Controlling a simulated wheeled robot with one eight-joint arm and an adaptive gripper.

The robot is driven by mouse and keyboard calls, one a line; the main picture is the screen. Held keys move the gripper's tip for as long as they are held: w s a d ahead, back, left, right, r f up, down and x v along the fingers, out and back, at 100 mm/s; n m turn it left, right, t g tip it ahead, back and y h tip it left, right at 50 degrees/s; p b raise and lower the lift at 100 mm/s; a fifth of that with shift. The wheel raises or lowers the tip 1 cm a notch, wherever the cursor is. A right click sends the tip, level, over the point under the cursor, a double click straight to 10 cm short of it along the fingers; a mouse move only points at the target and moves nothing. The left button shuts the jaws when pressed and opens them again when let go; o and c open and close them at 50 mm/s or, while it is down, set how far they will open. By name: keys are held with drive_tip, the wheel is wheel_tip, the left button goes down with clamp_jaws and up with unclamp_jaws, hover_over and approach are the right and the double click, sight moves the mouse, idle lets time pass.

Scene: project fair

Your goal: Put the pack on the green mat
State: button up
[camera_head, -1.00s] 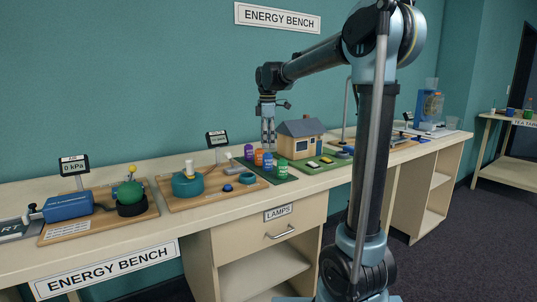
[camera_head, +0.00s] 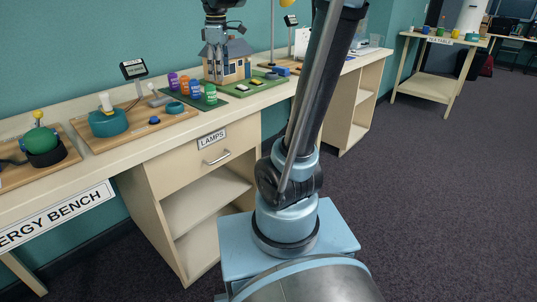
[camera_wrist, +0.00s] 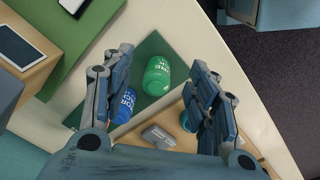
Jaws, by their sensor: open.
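My gripper (camera_head: 214,80) is open and empty, pointing down in front of the toy house's left side. In the wrist view, its two fingers (camera_wrist: 158,58) stand apart, with a green can (camera_wrist: 157,76) and part of a blue can (camera_wrist: 121,105) seen between them. A dark green mat (camera_wrist: 150,45) lies under these cans; it also shows in the head view (camera_head: 226,101). No thing is clearly marked as the pack. A small grey block (camera_wrist: 158,137) lies beyond the mat, and a blue block (camera_head: 282,71) lies right of the house; I cannot tell which is meant.
The toy house (camera_head: 235,62) stands close by on a brighter green board (camera_head: 262,86). Purple (camera_head: 173,81) and orange (camera_head: 183,85) cans stand left on the mat. A wooden board (camera_head: 128,130) with a teal drum is further left. The bench's front edge is mostly clear.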

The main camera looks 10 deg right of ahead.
drive_tip(key=s+d+f+m, duration=0.6)
drive_tip(key=s+f, duration=0.5)
drive_tip(key=s+d+f+m+t, duration=0.1)
drive_tip(key=s+d+f+m, duration=0.5)
drive_tip(key=s+f, duration=0.6)
drive_tip(key=shift+d+m+t, duration=0.25)
drive_tip(key=shift+m+t, duration=0.05)
drive_tip(key=shift+m, duration=0.4)
